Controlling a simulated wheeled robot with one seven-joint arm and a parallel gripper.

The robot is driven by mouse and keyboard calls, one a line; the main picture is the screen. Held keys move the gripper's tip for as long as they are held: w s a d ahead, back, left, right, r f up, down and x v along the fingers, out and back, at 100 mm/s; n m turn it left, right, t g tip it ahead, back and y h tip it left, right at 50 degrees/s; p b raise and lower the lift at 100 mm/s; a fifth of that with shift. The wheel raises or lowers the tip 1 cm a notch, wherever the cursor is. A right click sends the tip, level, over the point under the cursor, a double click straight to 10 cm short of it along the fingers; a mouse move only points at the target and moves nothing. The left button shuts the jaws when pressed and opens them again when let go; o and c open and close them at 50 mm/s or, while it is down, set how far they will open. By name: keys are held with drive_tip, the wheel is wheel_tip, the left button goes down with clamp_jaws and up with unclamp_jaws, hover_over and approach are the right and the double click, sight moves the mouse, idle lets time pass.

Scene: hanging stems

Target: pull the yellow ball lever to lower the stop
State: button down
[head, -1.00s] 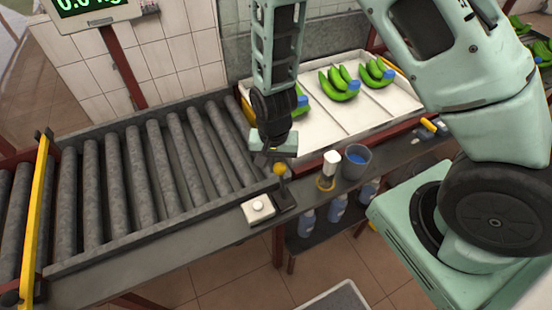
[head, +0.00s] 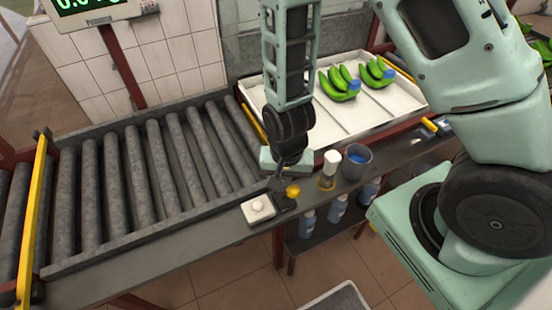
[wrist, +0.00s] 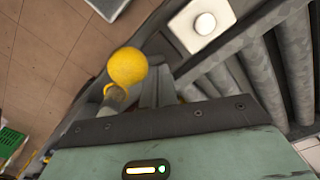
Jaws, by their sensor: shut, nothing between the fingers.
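The yellow ball (head: 292,191) tops the lever, low at the front edge of the conveyor's right end, leaning towards the front. Which is the stop I cannot tell.
A white box with a round button (head: 258,207) sits just left of the lever. A white-capped bottle (head: 327,172) and a grey cup (head: 356,161) stand close to its right. A white tray (head: 345,119) with green bananas (head: 340,85) lies behind. Bare rollers (head: 150,175) fill the left.

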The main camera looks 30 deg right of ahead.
drive_tip(key=shift+w+p, duration=0.3)
drive_tip(key=shift+w, duration=0.3)
wheel_tip(320, 180, up, 10)
drive_tip(key=p, duration=0.8)
drive_tip(key=shift+p, duration=0.3)
drive_tip(key=s+a+r+n+b, duration=0.6)
drive_tip(key=s+r+n+b, duration=0.3)
drive_tip(key=s+n+b, duration=0.3)
drive_tip(key=shift+s+a+r+n+y+b, duration=0.2)
drive_tip(key=shift+s+n+y+b, duration=0.1)
drive_tip(key=shift+n, duration=0.6)
